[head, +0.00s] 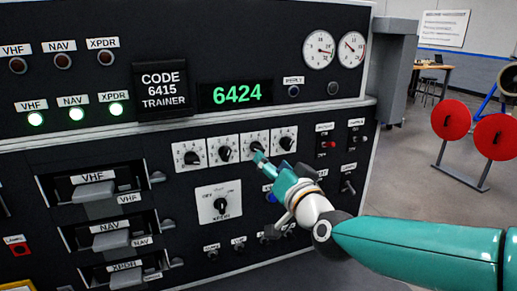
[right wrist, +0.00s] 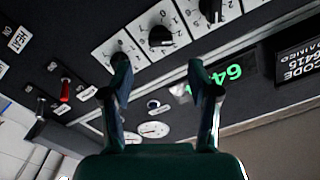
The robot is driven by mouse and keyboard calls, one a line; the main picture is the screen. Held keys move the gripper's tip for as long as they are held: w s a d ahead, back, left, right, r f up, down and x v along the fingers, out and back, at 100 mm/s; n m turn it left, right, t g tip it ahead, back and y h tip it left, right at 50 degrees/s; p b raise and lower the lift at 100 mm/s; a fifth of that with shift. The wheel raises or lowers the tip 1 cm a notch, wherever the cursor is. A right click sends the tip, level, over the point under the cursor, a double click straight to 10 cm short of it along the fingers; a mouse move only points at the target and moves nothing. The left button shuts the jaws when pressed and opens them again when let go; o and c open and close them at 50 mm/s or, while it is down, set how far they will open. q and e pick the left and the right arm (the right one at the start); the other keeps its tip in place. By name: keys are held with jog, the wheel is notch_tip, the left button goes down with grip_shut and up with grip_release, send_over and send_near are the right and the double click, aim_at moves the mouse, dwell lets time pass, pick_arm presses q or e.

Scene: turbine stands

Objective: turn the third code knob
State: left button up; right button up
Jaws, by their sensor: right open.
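The third code knob (head: 255,149) is a black knob on a white dial plate, third from the left in a row on the black panel. My right gripper (head: 259,156) is in front of it and partly covers it. In the right wrist view the third knob (right wrist: 160,36) shows beyond and between the two spread fingertips of my right gripper (right wrist: 158,66), with nothing held. Whether a finger touches the knob cannot be told. The green display (head: 237,94) reads 6424. The placard (head: 163,90) reads CODE 6415 TRAINER. My left gripper is not in view.
The second code knob (head: 224,153) and fourth code knob (head: 285,142) sit close on either side. A larger selector knob (head: 220,205) is below the row. Toggle switches (head: 325,144) are to the right, and drawer handles (head: 93,194) at lower left.

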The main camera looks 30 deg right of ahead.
aim_at(258, 146)
jog(key=p+x, duration=0.1)
jog(key=x, duration=0.7)
jog(key=shift+w+p, duration=0.35)
grip_shut()
jog(key=shift+n, duration=0.5)
jog(key=n, duration=0.2)
jog(key=shift+n, duration=0.4)
jog(key=shift+a+n, duration=0.15)
jog(key=shift+n, duration=1.95)
jog(key=shift+f, duration=0.1)
